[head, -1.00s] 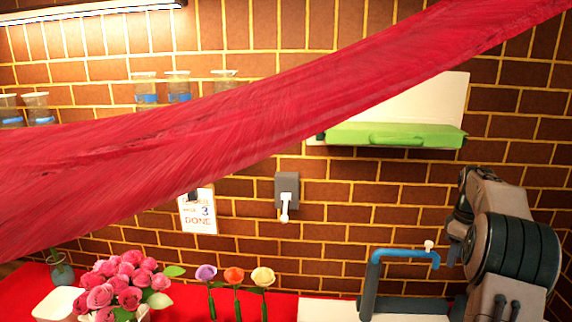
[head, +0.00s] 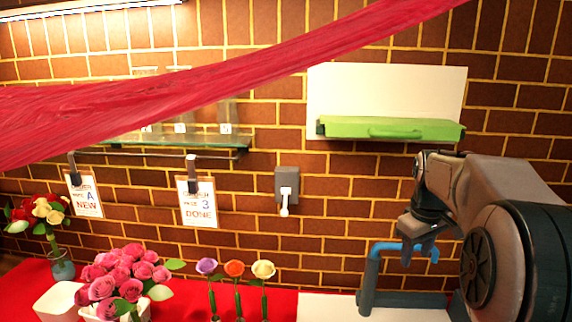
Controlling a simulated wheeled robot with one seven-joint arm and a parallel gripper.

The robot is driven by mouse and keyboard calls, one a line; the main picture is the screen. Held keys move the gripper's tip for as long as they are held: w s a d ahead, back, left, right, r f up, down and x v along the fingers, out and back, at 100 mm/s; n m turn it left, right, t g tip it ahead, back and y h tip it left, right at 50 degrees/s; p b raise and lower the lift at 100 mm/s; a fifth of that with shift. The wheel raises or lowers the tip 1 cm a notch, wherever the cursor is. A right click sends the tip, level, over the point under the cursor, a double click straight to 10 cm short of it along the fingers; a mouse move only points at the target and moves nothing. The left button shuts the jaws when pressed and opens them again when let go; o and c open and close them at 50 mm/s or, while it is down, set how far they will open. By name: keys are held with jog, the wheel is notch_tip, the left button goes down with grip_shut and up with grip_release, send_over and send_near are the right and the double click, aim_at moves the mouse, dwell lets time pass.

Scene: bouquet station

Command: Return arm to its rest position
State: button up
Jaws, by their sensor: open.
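My arm reaches in from the right edge of the head view. My gripper (head: 420,240) hangs at its end, pointing down with its jaws apart and nothing seen between them. It is in front of the blue bent pipe-like stand (head: 371,275) at the right of the table and overlaps its top bar in the picture. I cannot tell whether they touch.
A red cloth band (head: 210,100) crosses the upper view and hides part of the glass shelf (head: 180,141). Pink roses (head: 122,280), single flowers (head: 235,268) and a vase bouquet (head: 45,212) stand on the red table (head: 285,306). Order cards (head: 199,214), a switch (head: 287,185) and a green tray (head: 390,128) are on the wall.

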jog(key=s+a+f+m+t+b, duration=0.1)
jog(key=s+a+f+m, duration=0.1)
jog(key=s+a, duration=0.5)
jog(key=s+a+f+m+t, duration=0.1)
jog(key=s+a+f, duration=0.4)
jog(key=s, duration=1)
jog(key=shift+a+m+y+b, duration=0.3)
jog(key=shift+a+m+b, duration=0.1)
jog(key=shift+a+m, duration=0.45)
jog(key=shift+f, duration=0.1)
